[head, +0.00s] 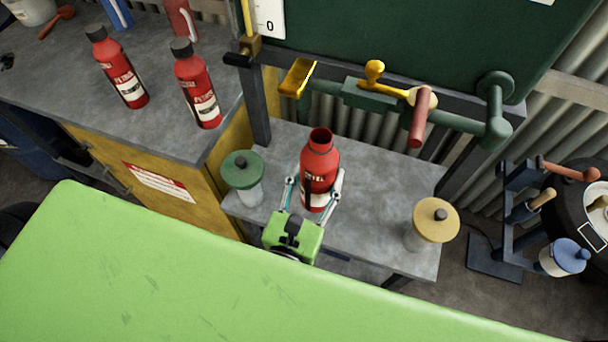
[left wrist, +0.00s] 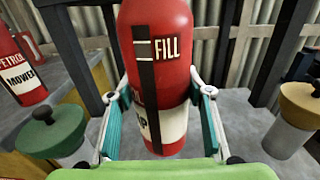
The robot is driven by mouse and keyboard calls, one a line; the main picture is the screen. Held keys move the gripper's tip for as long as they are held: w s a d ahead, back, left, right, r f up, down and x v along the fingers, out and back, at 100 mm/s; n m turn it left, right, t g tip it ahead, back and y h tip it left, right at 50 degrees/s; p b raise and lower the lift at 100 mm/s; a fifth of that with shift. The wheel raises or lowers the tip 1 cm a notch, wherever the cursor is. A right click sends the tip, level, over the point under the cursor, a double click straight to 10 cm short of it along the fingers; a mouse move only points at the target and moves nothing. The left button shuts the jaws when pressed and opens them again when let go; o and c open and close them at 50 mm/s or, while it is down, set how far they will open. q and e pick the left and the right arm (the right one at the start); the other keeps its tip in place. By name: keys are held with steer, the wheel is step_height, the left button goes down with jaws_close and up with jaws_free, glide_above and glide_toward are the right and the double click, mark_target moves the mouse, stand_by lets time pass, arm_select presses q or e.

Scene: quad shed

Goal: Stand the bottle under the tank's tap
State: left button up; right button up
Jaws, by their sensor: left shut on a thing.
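The red bottle (head: 320,160), its neck open, is roughly upright over the low grey shelf. The left wrist view shows it close, with a FILL label and a dark strip (left wrist: 160,80). My left gripper (head: 315,180) is shut on it, one finger on each side. I cannot tell whether its base touches the shelf. The dark green tank (head: 400,40) stands behind, above the shelf. My right gripper is not in view.
A green-lidded jar (head: 242,170) stands left of the bottle and a yellow-lidded jar (head: 436,220) to the right, both on the shelf (head: 385,180). More red bottles (head: 122,75) stand on the left bench (head: 160,120). A tool stand (head: 508,200) is at right.

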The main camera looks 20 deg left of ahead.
arm_select(q)
steer(key=w+a+f+b, duration=0.1)
steer(key=f, duration=0.1)
steer(key=w+a+f+b, duration=0.1)
steer(key=w+a+f, duration=0.1)
steer(key=shift+w+a+f+b, duration=0.15)
steer(key=shift+w+f+b, duration=0.05)
steer(key=shift+b, duration=0.1)
steer(key=shift+c, duration=0.5)
steer(key=f+b, duration=0.1)
steer(key=w+a+f+b, duration=0.1)
steer(key=f+b, duration=0.2)
steer(key=f, duration=0.1)
steer(key=shift+w+a+f, duration=0.2)
steer(key=shift+w+f, duration=0.05)
steer(key=shift+w, duration=0.1)
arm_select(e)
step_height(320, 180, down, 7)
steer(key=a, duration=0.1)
arm_select(q)
steer(key=o, duration=1)
steer(key=shift+f+b, duration=0.15)
steer(key=shift+b, duration=0.2)
steer(key=o, duration=0.4)
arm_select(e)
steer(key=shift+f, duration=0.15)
